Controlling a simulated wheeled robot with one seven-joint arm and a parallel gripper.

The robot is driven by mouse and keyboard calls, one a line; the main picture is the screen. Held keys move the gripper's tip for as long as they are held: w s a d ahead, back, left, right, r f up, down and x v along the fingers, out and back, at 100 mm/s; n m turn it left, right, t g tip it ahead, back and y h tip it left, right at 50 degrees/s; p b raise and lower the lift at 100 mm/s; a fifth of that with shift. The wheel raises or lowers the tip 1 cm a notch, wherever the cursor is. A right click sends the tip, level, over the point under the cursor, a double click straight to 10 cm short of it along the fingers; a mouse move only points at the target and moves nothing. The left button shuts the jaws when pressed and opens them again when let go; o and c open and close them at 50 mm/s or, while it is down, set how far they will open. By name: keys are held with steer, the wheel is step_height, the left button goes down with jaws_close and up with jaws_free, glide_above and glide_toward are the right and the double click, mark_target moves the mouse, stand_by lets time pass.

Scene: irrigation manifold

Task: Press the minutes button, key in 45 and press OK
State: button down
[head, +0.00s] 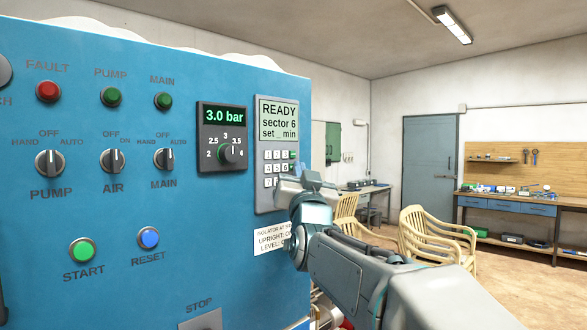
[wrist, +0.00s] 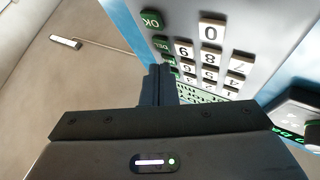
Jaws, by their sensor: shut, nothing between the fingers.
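The keypad panel (head: 265,140) is on the right side of the blue cabinet. Its display (head: 277,121) reads "READY", "sector 6", "set _ min". White number keys and a column of green keys show, partly hidden by my gripper in the head view. In the wrist view the keypad is upside down: the green OK key (wrist: 151,21), the green DEL key (wrist: 160,43), the 0 key (wrist: 211,30), and more green keys half hidden behind my fingers. My gripper (wrist: 158,72) is shut and empty, its tips beside the green column below DEL. I cannot tell whether they touch a key.
A pressure gauge unit (head: 222,136) reading 3.0 bar sits left of the keypad. Knobs, lamps and the START button (head: 82,250) are farther left. Chairs (head: 437,236) and a workbench (head: 515,205) stand in the room behind, well clear.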

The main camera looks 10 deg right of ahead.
mark_target(268, 169)
steer(key=shift+d, duration=0.1)
steer(key=shift+s+d+b, duration=0.35)
steer(key=shift+s+b, duration=0.2)
steer(key=shift+b, duration=0.25)
steer(key=s+a, duration=0.4)
steer(key=a, duration=0.1)
steer(key=shift+a+b, duration=0.3)
steer(key=shift+b, duration=0.15)
steer(key=shift+w+a, duration=0.1)
steer(key=shift+w+a, duration=0.15)
steer(key=shift+w, duration=0.05)
